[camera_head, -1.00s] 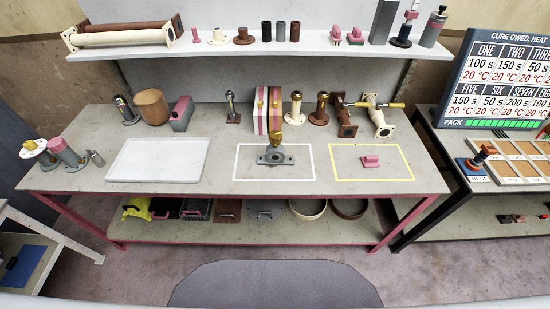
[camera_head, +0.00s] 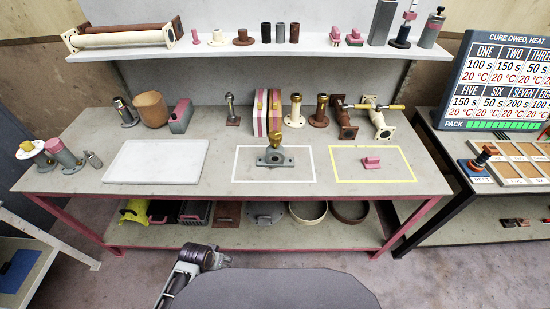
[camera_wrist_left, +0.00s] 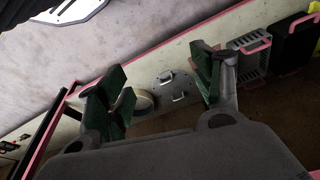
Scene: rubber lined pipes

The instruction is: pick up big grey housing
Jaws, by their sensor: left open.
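The grey housing (camera_head: 275,157) stands on the table inside the white-outlined square. It has a wide flanged base and a gold-coloured part on top. My left arm shows at the bottom of the head view, in front of the table and well short of the housing. In the left wrist view my left gripper (camera_wrist_left: 160,82) is open and empty, with its green-padded fingers apart. That view faces the lower shelf, and the grey housing is not in it. My right gripper is not in view.
A pink part (camera_head: 371,162) lies in the yellow-outlined square. A pale tray (camera_head: 156,161) lies left of the housing. Pink-and-cream boxes (camera_head: 268,112) and several pipe fittings stand behind it. A grey disc with handles (camera_wrist_left: 174,87) and crates (camera_wrist_left: 250,58) are on the lower shelf.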

